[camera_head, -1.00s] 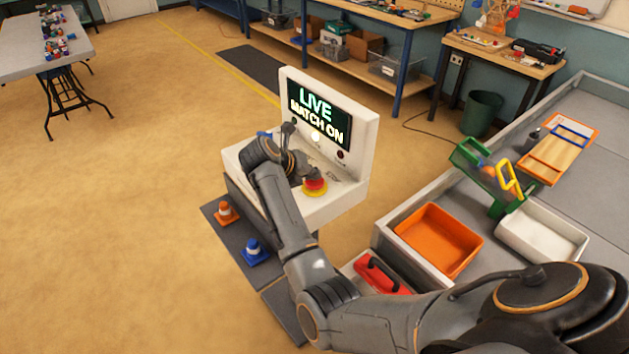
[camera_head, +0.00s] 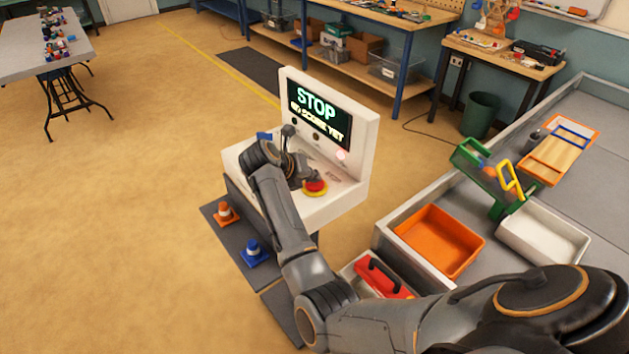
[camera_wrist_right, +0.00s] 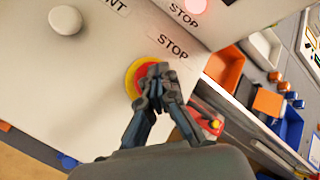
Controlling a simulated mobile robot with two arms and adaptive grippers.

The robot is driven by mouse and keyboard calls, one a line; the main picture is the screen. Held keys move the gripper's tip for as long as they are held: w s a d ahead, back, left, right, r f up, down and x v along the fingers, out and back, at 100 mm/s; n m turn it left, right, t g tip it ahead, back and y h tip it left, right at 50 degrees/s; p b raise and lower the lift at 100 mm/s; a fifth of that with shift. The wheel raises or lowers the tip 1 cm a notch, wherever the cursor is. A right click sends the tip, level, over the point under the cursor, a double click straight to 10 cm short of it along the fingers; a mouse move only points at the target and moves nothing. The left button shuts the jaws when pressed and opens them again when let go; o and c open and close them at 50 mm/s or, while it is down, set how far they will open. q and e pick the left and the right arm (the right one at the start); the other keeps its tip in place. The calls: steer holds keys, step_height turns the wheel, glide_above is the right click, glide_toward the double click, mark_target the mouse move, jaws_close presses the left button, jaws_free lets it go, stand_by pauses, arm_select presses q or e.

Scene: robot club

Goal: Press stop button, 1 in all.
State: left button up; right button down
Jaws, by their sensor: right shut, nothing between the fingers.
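The stop button (camera_head: 316,188) is red on a yellow ring and sits on the sloping top of a white console (camera_head: 338,203). In the right wrist view the button (camera_wrist_right: 133,80) lies under a "STOP" label. My right gripper (camera_head: 307,182) is shut and empty, its fingertips over the red cap. In the wrist view the gripper (camera_wrist_right: 156,73) covers part of the button, and the tips appear to touch it. The console screen (camera_head: 317,112) reads "STOP" with a smaller line below. A lamp (camera_head: 341,155) by the screen glows reddish. My left gripper is out of view.
A white round knob (camera_wrist_right: 65,20) is left of the button. A grey-walled table at right holds an orange bin (camera_head: 440,240) and a white bin (camera_head: 543,237). A red toolbox (camera_head: 384,279) stands beside it. Open floor is left.

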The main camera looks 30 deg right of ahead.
mark_target(313, 184)
steer(key=shift+r+p, duration=0.7)
steer(key=shift+r, duration=0.2)
steer(key=shift+r, duration=0.1)
step_height(313, 184, up, 5)
steer(key=p, duration=0.3)
steer(key=shift+d, duration=0.1)
stand_by(0.7)
